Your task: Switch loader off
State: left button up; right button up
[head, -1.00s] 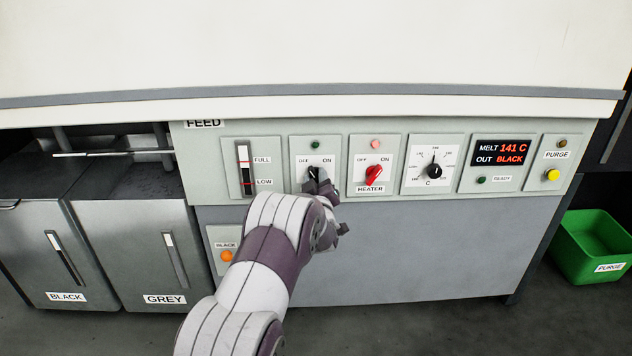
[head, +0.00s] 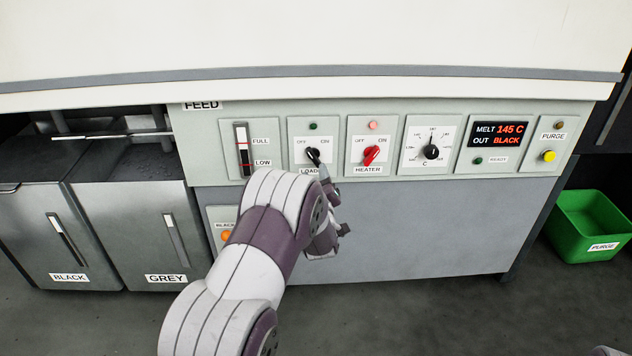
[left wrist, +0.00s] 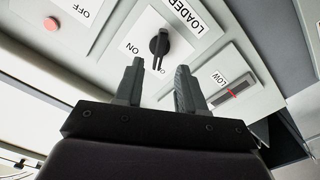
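The black loader knob (head: 313,156) sits on its white plate between OFF and ON marks. Its pointer leans up-left, toward OFF; in the left wrist view the knob (left wrist: 159,45) also points at the partly hidden OFF mark. The small lamp (head: 313,126) above it looks dark green. My left gripper (head: 330,188) is just below and right of the LOADER label, clear of the knob. In the left wrist view its two fingers (left wrist: 159,85) stand apart with nothing between them. My right gripper is out of view.
The red heater knob (head: 371,155) is close on the right, pointing toward ON under a lit lamp. Farther right are a temperature dial (head: 431,151), a display (head: 499,134) and the yellow purge button (head: 548,156). A green bin (head: 583,238) stands on the floor.

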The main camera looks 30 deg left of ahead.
pick_arm(q)
jog(key=v, duration=0.6)
jog(key=shift+p, duration=0.45)
jog(key=s+d+f+m+g+h, duration=0.7)
jog(key=s+d+f+g+h, duration=0.1)
jog(key=f, duration=0.4)
jog(key=s+d+r+m+g+h, duration=0.1)
jog(key=s+d+r+m+g, duration=0.2)
jog(key=s, duration=0.6)
jog(key=s+d+r+m+g+h, duration=0.1)
jog(key=s+d+r+m+g, duration=0.2)
jog(key=s, duration=0.6)
notch_tip(320, 180, up, 34)
jog(key=w+p, duration=0.1)
jog(key=p, duration=3.1)
jog(key=shift+d, duration=0.45)
